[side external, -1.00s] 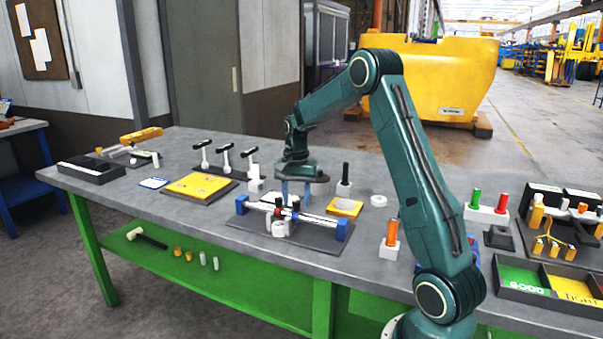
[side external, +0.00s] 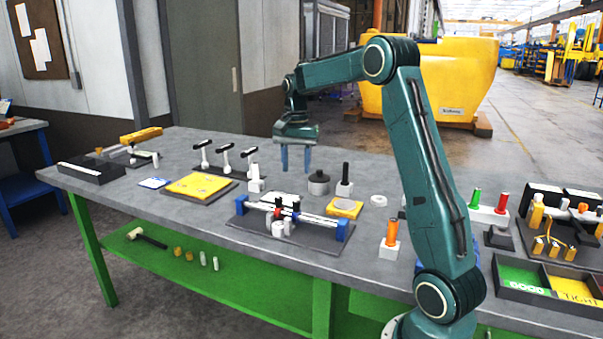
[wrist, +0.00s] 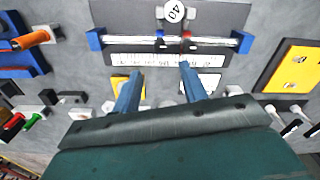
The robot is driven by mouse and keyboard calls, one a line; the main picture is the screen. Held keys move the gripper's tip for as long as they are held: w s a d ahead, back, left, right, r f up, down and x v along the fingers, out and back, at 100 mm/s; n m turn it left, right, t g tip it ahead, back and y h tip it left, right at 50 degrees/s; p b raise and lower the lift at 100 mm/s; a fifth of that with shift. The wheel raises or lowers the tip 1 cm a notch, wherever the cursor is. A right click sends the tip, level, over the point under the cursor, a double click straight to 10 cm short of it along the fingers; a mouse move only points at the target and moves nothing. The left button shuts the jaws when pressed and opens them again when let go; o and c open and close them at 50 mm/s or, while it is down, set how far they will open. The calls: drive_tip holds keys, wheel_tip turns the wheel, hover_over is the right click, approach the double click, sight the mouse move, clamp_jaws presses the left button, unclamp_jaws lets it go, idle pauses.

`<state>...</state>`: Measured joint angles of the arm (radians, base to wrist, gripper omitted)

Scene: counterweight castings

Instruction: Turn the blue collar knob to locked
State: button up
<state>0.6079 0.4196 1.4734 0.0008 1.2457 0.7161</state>
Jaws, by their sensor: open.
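The collar fixture sits mid-table, with a pale rod between blue end blocks (side external: 342,231) over a dark base plate. Two collars sit side by side near the rod's middle. The blue collar (wrist: 160,40) is on the left in the wrist view and the red collar (wrist: 186,40) on the right. In the side view they are small and the knob's setting cannot be read. A round white weight marked 40 (wrist: 174,10) is beside the collars. My gripper (side external: 296,160) is open and empty, above the table behind the rod; its fingers show in the wrist view (wrist: 160,70).
A dark round weight (side external: 318,184) and a black-handled block (side external: 344,182) stand right of my fingers. Three upright black-handled clamps (side external: 226,158) stand left. A yellow plate (side external: 200,187) lies front left. An orange-handled block (side external: 391,240) is near my arm. A ruler (wrist: 150,59) lies along the rod.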

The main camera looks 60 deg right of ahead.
drive_tip(key=shift+r, duration=1.85)
drive_tip(key=s+a+r+n+t, duration=0.1)
drive_tip(key=s+a+r+n, duration=0.25)
drive_tip(key=a, duration=0.55)
drive_tip(key=s+a+r+n+t, duration=0.2)
drive_tip(key=s+a+n, duration=0.25)
drive_tip(key=a, duration=0.45)
drive_tip(key=s+a+f+n+t, duration=0.1)
drive_tip(key=s+a+f+n, duration=0.2)
drive_tip(key=s, duration=0.4)
drive_tip(key=s+a+f+n+t, duration=0.1)
drive_tip(key=s+a+f+n, duration=0.2)
drive_tip(key=s+a, duration=0.3)
drive_tip(key=shift+s+a+n+t, duration=0.3)
drive_tip(key=shift+s+n, duration=0.1)
drive_tip(key=shift+n, duration=0.2)
